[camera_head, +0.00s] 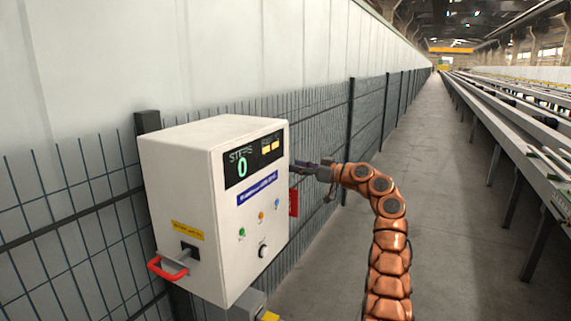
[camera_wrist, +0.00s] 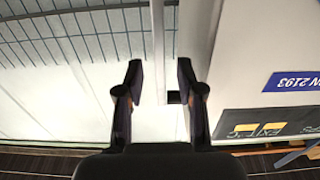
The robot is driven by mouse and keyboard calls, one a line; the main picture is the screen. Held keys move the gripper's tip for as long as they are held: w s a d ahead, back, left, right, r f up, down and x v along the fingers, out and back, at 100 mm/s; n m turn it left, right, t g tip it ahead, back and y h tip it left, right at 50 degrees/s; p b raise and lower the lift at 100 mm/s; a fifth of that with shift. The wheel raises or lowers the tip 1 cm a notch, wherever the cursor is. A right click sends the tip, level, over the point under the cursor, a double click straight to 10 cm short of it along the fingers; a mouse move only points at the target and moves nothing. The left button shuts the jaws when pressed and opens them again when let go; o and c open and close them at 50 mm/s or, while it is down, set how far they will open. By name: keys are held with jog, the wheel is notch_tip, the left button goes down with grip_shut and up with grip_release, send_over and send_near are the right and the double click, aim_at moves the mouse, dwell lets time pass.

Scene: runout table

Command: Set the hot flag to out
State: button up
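A white control box (camera_head: 185,175) stands at the mesh fence in the head view. A red handle (camera_head: 167,268) sticks out low on its left side, by a dark slot and a yellow label. A red plate (camera_head: 293,202) shows at the box's right edge. I cannot tell for sure which red part is the hot flag. My gripper (camera_head: 308,167) is at the box's right side, near the display and above the red plate. In the wrist view my gripper (camera_wrist: 158,78) is open with nothing seen held. Neither red part is seen there.
The mesh fence (camera_head: 60,215) runs behind the box. A long runout table (camera_head: 520,115) stands right, with clear grey floor between.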

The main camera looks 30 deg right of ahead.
jog(key=shift+p+x, duration=0.45)
jog(key=shift+x, duration=1.7)
grip_shut()
